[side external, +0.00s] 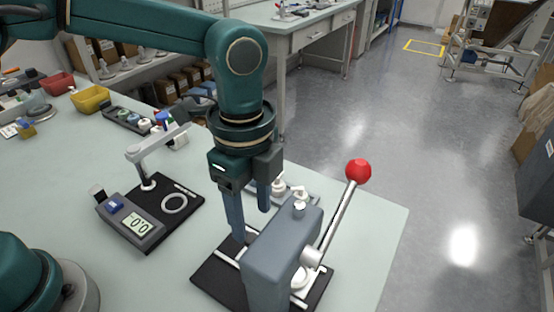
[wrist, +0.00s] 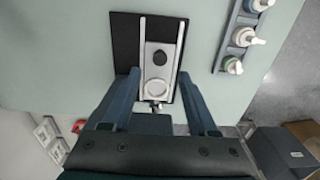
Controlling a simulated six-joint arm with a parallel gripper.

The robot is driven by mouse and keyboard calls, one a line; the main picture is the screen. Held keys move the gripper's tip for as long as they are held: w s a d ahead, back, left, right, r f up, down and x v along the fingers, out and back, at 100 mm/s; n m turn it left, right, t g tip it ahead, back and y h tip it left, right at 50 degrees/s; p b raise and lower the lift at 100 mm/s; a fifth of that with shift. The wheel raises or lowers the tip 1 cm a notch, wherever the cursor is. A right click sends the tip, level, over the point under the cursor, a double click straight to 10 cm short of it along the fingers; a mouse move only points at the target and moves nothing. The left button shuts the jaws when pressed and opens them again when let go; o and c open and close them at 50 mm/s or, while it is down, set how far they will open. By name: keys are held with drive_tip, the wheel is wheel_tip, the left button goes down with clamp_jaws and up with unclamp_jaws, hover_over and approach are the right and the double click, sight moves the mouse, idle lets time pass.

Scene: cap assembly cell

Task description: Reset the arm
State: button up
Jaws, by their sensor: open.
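My gripper (side external: 251,222) points straight down in the side view, close to the left of the grey lever press (side external: 283,255). Its two dark blue fingers are apart with nothing held between them. In the wrist view, the open gripper (wrist: 159,75) spans the press's black base plate (wrist: 126,42), with light rails, a dark round spot and a pale ring between the fingers. Height above the plate is hard to judge. The press lever ends in a red ball (side external: 358,172) and leans up to the right. The press body partly hides the plate in the side view.
A digital gauge (side external: 135,222) on a black base stands left of my gripper. A tray of pump-topped parts (wrist: 240,40) lies beside the press. A yellow bin (side external: 90,98), red bin (side external: 57,83) and part rack (side external: 130,118) stand at the back left. The table's right front is bare.

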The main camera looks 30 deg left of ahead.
drive_tip(key=shift+r, duration=0.2)
drive_tip(key=shift+w+a+r, duration=0.2)
drive_tip(key=shift+w+r, duration=0.05)
drive_tip(key=s+a+r+n+t, duration=0.2)
drive_tip(key=a+r+n+t, duration=0.3)
drive_tip(key=a+r, duration=0.45)
drive_tip(key=s+a+f+n, duration=0.4)
drive_tip(key=s+a+n, duration=0.2)
drive_tip(key=n, duration=0.7)
drive_tip(key=shift+s+f+t, duration=0.2)
drive_tip(key=shift+s+t, duration=0.1)
drive_tip(key=shift+s, duration=0.8)
